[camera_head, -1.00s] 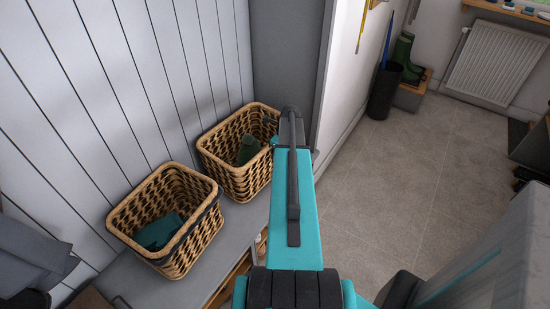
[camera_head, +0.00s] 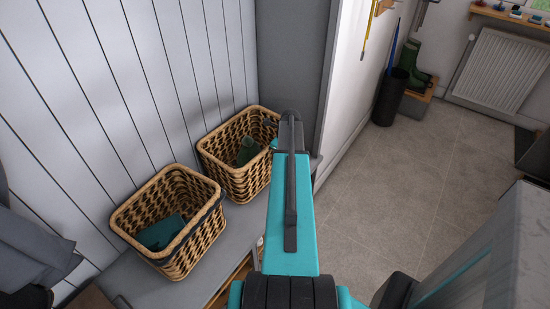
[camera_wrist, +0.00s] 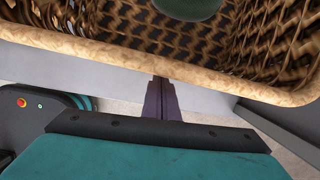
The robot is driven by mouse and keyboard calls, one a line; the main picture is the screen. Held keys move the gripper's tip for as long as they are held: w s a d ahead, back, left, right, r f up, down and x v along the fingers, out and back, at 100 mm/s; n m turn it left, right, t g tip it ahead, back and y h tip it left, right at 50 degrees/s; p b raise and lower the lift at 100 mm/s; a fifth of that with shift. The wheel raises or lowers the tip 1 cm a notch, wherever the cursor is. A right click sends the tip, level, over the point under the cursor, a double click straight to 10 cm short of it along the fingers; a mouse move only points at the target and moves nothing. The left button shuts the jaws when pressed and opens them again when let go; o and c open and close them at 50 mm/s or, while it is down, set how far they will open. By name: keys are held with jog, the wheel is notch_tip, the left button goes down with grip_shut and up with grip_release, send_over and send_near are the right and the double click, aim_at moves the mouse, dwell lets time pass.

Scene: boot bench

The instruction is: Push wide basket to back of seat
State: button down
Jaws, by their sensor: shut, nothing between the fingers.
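Two woven baskets with dark bands stand side by side on a grey bench seat (camera_head: 240,228) in the head view. The right basket (camera_head: 226,172) holds something green, and the left basket (camera_head: 198,240) holds a teal item. I cannot tell for sure which one is the wide basket. My gripper (camera_wrist: 160,84) is shut and empty, its fingers pointing at the near side of a basket (camera_wrist: 130,45) just below the rim. A green item there suggests the right one. I cannot tell whether the fingertips touch it.
A white boarded wall (camera_head: 120,90) stands behind the baskets, with a grey end panel (camera_head: 295,65) to the right. Grey cloth (camera_head: 30,255) hangs at the left. The tiled floor (camera_head: 390,190) is open at the right, with green boots (camera_head: 414,62) and a dark bin (camera_head: 391,97) farther back.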

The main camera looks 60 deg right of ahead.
jog(key=s+r+b, duration=0.1)
jog(key=s+r, duration=0.4)
jog(key=r, duration=0.4)
jog(key=shift+s+r, duration=0.3)
jog(key=shift+r, duration=0.1)
jog(key=shift+d, duration=0.1)
dwell(0.5)
